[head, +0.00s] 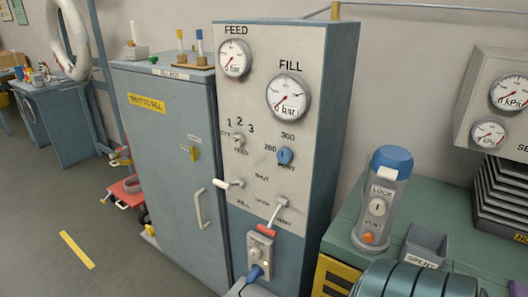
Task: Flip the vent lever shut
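The vent lever (275,214) is on the front of the tall grey gas panel (225,120), at its lower right, by the VENT label. It has a pale arm and a red grip. It slants down and slightly left from its pivot, with the red grip at the low end. A second lever with a white grip (222,184) sits to its left, above the FILL label, and points left. SHUT and OPEN labels are printed between the two levers.
Below the red grip is a small grey block (260,248) with a knob and a blue fitting. A green bench (345,225) at right holds a clear blue-capped canister (384,200) and a SPENT bin (425,245). A grey cabinet (170,180) stands left; floor beyond is open.

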